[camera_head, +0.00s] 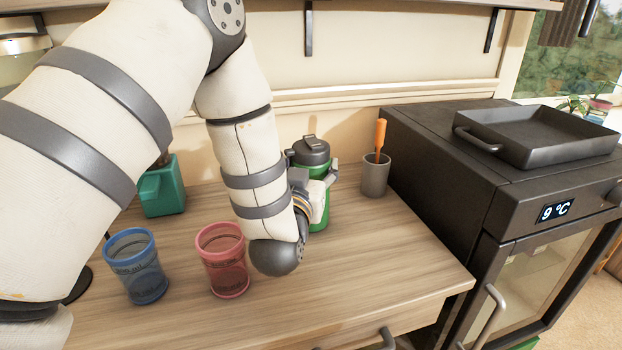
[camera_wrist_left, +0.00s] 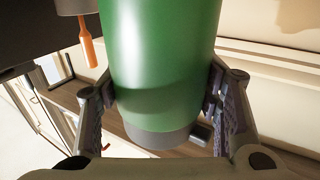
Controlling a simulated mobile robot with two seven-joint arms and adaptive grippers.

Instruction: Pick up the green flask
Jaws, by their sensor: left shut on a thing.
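The green flask (camera_head: 319,170) has a dark grey lid and stands upright near the back of the wooden counter, partly hidden behind my left wrist. In the left wrist view the flask (camera_wrist_left: 162,60) fills the middle, between the two fingers. My left gripper (camera_head: 328,181) is shut on the flask's body, with a finger pad against each side in the left wrist view (camera_wrist_left: 162,100). I cannot tell whether the flask's base touches the counter. My right gripper is not in view.
A blue cup (camera_head: 137,268) and a red cup (camera_head: 223,262) stand at the front left. A grey cup (camera_head: 375,177) with an orange-handled tool is right of the flask. A teal container (camera_head: 163,190) stands behind. A black oven (camera_head: 470,190) with a tray (camera_head: 540,140) bounds the right.

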